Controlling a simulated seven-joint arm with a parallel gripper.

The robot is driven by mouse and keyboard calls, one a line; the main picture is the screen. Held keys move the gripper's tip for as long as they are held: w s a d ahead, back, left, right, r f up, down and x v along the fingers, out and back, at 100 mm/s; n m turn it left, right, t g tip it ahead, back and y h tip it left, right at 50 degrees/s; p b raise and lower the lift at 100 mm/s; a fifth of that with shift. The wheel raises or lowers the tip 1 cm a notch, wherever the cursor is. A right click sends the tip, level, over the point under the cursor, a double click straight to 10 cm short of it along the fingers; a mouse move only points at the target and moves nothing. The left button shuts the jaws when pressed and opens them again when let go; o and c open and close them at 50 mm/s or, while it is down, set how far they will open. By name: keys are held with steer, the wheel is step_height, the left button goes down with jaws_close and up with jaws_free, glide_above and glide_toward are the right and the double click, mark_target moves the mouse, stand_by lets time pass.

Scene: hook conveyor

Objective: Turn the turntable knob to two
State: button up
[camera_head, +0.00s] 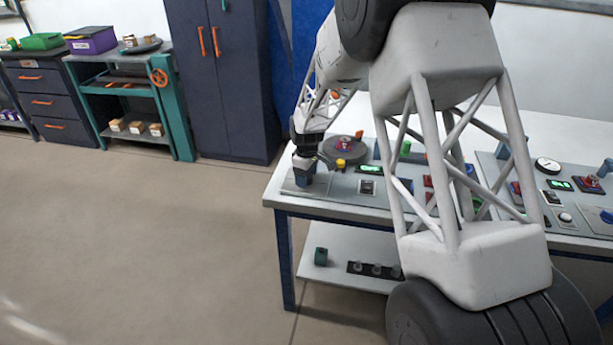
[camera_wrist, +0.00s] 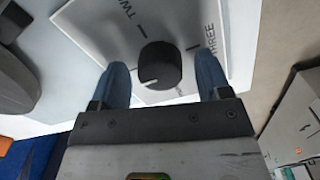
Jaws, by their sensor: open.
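The black turntable knob (camera_wrist: 160,64) sits on a white label plate (camera_wrist: 95,22) in the wrist view. The plate reads TWO at the top and THREE at the right, each with a tick. The knob's white pointer line is on its lower-left side, away from both words. My gripper (camera_wrist: 162,70) is open, with one blue finger on each side of the knob and visible gaps. In the head view my gripper (camera_head: 304,171) is low over the left end of the table, and the knob is hidden there. The grey turntable disc (camera_head: 340,155) stands just right of it.
The white table (camera_head: 283,186) carries several other controls to the right, including a green display (camera_head: 368,170) and a dial gauge (camera_head: 548,165). A yellow piece (camera_head: 341,163) is close to my gripper. Open floor lies left of the table.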

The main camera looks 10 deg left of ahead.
steer(key=shift+c, duration=0.3)
steer(key=c, duration=0.9)
steer(key=shift+o, duration=0.2)
steer(key=shift+m, duration=0.4)
steer(key=m, duration=0.7)
steer(key=shift+m, duration=0.4)
steer(key=m, duration=0.4)
steer(key=shift+m, duration=0.3)
steer(key=m, duration=0.4)
steer(key=shift+m, duration=0.3)
